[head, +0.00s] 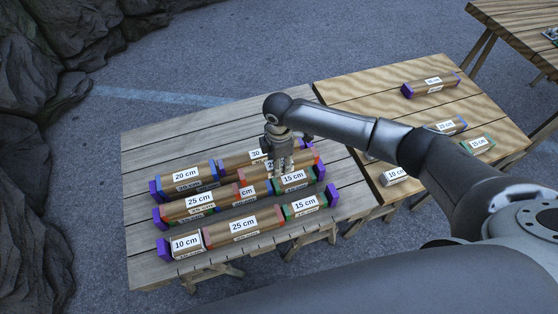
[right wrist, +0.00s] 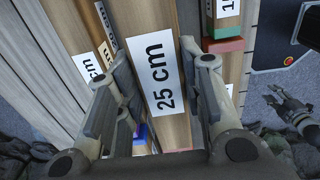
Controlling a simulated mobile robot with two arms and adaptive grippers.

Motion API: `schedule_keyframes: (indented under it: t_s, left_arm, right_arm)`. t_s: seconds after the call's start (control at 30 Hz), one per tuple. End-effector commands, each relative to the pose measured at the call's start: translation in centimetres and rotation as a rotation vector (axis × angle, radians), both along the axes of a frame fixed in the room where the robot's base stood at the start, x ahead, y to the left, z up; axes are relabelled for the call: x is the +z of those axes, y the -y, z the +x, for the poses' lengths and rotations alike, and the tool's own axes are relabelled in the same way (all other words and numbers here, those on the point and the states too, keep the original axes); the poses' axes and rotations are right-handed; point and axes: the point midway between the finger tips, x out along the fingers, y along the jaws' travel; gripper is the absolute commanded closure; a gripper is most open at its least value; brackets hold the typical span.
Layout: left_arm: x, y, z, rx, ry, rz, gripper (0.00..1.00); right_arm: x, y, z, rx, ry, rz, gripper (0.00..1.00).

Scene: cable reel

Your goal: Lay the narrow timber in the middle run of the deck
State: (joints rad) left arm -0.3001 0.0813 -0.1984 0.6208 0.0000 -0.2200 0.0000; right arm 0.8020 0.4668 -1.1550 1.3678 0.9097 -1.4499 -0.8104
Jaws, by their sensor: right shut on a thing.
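My right gripper (head: 281,166) is shut on a 25 cm timber, a brown bar with an orange-red end. The held timber (right wrist: 160,75) lies between the fingers (right wrist: 165,95) in the right wrist view. It is over the middle and back of the deck (head: 150,285); I cannot tell whether it touches anything below. The middle run has a 25 cm timber (head: 202,203) at left, a partly hidden piece, and a 15 cm timber (head: 294,180) at right, between purple end blocks. My left gripper (right wrist: 280,100) shows small in the right wrist view, apparently open and empty.
The front run holds 10 cm (head: 186,244), 25 cm (head: 243,229) and 15 cm (head: 306,205) pieces. The back run shows a 20 cm timber (head: 186,177) and another partly hidden by my gripper. A second table (head: 350,88) at right bears several timbers.

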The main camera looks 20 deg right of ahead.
Motion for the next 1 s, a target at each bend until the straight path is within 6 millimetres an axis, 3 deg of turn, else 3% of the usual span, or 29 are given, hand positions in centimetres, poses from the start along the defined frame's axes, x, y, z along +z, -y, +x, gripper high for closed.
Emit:
schedule_keyframes:
  t_s: [0.03, 0.2, 0.5, 1.0]
  left_arm:
    - [-1.2, 0.0, 0.0, 0.0, 0.0, 0.0, 0.6]
    - [-3.3, 0.0, 0.0, 0.0, 0.0, 0.0, 0.6]
    - [-4.4, 0.0, 0.0, -0.001, -0.001, -0.001, 0.6]
    - [-4.6, 0.2, 0.0, -0.001, -0.001, -0.003, 0.6]
  right_arm:
    - [-1.1, 0.0, 0.0, 0.0, 0.001, 0.0, 0.94]
    - [-2.9, 0.0, 0.0, 0.0, 0.001, 0.0, 0.94]
    - [-5.8, -0.1, 0.0, -0.001, 0.0, 0.001, 0.94]
    - [-6.4, 0.0, 0.0, -0.001, 0.001, 0.001, 0.94]
